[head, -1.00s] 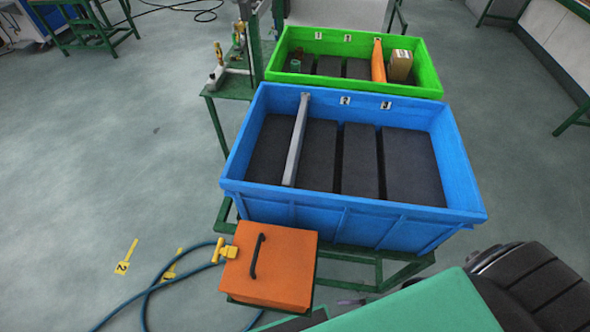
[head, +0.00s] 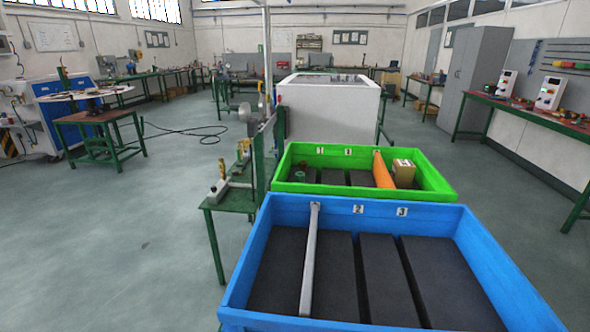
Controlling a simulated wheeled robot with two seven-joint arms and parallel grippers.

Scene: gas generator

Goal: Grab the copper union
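I cannot pick out a copper union for certain. The green crate (head: 444,187) stands behind the blue crate and holds a small green cylindrical piece (head: 301,176) at its left, with a small reddish piece (head: 303,164) just behind it. Both are too small to identify. The large blue crate (head: 240,277) in front holds dark foam blocks (head: 375,275) and a grey bar-like divider (head: 310,260), and I see no union in it. Neither of my grippers is in view.
An orange divider (head: 383,170) and a cardboard box (head: 403,173) are in the green crate. A green stand with fittings (head: 233,196) is left of the crates. A white cabinet (head: 332,112) stands behind. Workbenches (head: 530,114) line the right wall.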

